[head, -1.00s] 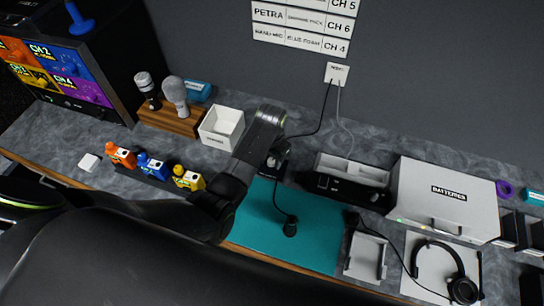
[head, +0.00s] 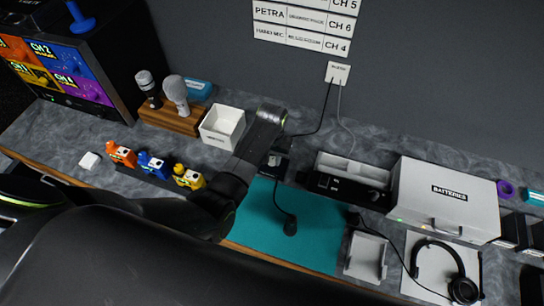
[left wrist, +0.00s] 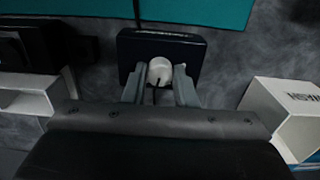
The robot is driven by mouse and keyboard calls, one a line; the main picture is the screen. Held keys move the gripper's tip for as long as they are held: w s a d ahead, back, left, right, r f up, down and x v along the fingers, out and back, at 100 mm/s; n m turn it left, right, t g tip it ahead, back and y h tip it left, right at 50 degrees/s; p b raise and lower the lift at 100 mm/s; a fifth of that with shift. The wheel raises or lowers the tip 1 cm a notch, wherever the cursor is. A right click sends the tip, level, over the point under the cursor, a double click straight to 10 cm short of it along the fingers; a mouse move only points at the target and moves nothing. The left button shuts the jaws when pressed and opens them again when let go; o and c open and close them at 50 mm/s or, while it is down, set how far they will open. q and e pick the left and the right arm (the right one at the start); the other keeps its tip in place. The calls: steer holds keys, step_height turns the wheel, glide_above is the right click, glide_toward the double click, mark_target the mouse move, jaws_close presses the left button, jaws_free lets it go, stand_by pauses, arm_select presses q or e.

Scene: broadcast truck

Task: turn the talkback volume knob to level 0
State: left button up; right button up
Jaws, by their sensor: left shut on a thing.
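The talkback volume knob (left wrist: 160,71) is a round pale knob with a dark pointer line, on top of a small dark box (left wrist: 189,46) in the left wrist view. My left gripper (left wrist: 160,83) is shut on it, with one finger on each side. The line on the knob points toward the bottom of that view. A pale label on the box is too small to read, and no level marks can be made out. In the head view the left gripper (head: 276,159) comes down over the box, mostly hiding the knob. My right gripper is not in view.
A white open bin (head: 222,127) stands left of the gripper. A black unit (head: 345,187) and a white batteries case (head: 440,200) stand to the right. Cables run down the wall behind.

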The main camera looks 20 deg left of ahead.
arm_select(q)
steer(key=n, duration=0.5)
steer(key=shift+w+n, duration=0.1)
steer(key=shift+n, duration=0.2)
steer(key=n, duration=0.4)
steer(key=shift+n, duration=0.3)
steer(key=n, duration=0.5)
steer(key=shift+n, duration=2.4)
steer(key=shift+a, duration=0.1)
steer(key=o, duration=1)
